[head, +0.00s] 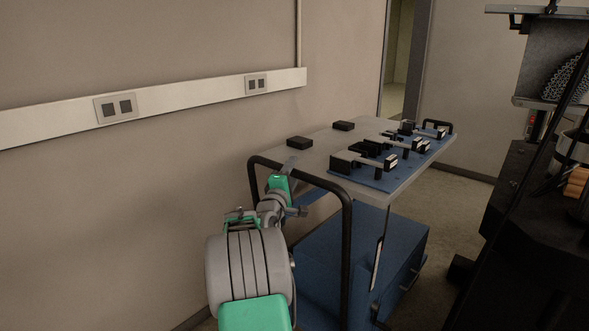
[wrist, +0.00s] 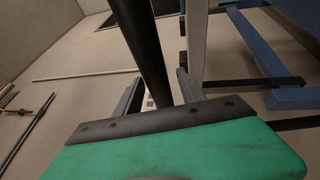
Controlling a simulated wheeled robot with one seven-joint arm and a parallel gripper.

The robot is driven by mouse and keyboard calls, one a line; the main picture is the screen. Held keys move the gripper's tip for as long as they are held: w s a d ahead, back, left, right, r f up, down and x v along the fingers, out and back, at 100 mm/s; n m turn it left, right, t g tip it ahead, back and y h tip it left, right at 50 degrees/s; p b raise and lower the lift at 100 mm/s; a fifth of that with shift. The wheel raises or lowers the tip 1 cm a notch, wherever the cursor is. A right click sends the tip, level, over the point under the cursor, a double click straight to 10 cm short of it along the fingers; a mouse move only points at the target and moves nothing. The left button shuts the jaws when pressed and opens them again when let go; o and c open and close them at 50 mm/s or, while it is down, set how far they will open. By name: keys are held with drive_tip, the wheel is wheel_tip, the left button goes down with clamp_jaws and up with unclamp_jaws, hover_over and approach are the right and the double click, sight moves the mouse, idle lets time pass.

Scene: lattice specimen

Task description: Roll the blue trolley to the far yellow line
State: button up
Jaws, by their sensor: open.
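The blue trolley (head: 375,240) stands by the wall, with a grey top, a blue body and a black tubular push handle (head: 347,235) at its near end. My gripper (head: 290,166) is at this handle, close to its upper bar. In the wrist view my gripper (wrist: 160,92) is open, and the black handle tube (wrist: 150,45) runs between its two fingers, not clamped. Whether a finger touches the tube I cannot tell. No line that is clearly yellow shows in either view.
A wall rail with sockets (head: 115,107) runs along the left. Dark equipment (head: 535,190) stands close on the right. Several black fixtures lie on a blue plate (head: 378,181) on the trolley top. A doorway (head: 398,60) is behind. A thin pale strip (wrist: 85,75) crosses the floor.

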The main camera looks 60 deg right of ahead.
drive_tip(key=x, duration=0.2)
drive_tip(key=shift+w+d, duration=0.1)
drive_tip(key=shift+d, duration=0.15)
clamp_jaws()
idle(0.3)
idle(0.9)
